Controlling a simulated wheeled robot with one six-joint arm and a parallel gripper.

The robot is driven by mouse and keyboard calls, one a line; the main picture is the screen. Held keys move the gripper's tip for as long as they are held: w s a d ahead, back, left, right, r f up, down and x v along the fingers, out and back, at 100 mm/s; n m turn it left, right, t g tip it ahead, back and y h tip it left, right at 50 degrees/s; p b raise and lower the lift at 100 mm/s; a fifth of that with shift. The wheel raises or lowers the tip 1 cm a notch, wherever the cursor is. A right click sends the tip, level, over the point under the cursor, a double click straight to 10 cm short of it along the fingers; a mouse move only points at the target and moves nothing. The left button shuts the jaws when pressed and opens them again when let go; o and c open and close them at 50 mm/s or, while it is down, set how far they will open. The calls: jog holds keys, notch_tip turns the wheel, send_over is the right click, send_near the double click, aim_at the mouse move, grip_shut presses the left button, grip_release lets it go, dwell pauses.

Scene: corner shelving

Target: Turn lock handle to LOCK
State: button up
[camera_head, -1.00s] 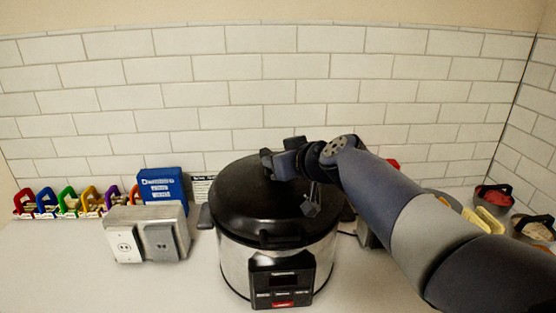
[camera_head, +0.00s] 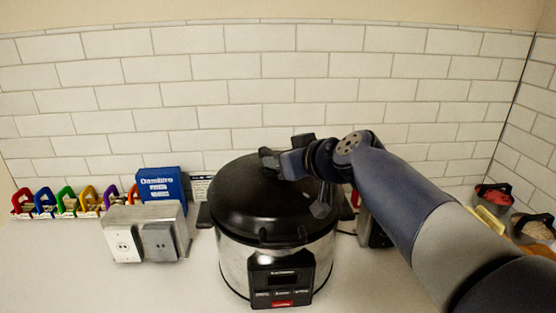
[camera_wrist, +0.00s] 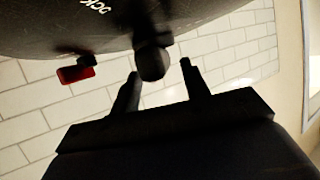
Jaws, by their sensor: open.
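A pressure cooker with a steel body (camera_head: 236,262) and a domed black lid (camera_head: 245,205) stands on the counter in the head view. My gripper (camera_head: 270,158) is over the back right part of the lid. In the wrist view my gripper (camera_wrist: 160,68) has its two fingers apart, and a dark rounded handle end (camera_wrist: 152,63) shows between and just beyond the fingertips. I cannot tell whether a finger touches it. White lettering (camera_wrist: 97,6) on the lid, partly cut off, shows nearby. The handle's other parts are dark or hidden by my arm in the head view.
Left of the cooker are a metal outlet box (camera_head: 150,232) and a blue box (camera_head: 163,188). Several coloured holders line the far left. A red piece (camera_wrist: 76,74) shows by the lid in the wrist view. Bowls (camera_head: 494,196) stand at right. A tiled wall is behind.

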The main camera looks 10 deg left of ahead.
jog(key=b+v, duration=0.1)
jog(key=v, duration=0.7)
jog(key=p+x, duration=0.2)
jog(key=x, duration=0.8)
jog(key=shift+w+a, duration=0.15)
jog(key=shift+w, duration=0.05)
jog(key=shift+w+a+f, duration=0.1)
jog(key=shift+w+f, duration=0.1)
jog(key=shift+g, duration=0.3)
jog(key=shift+n, duration=0.3)
jog(key=shift+s, duration=0.1)
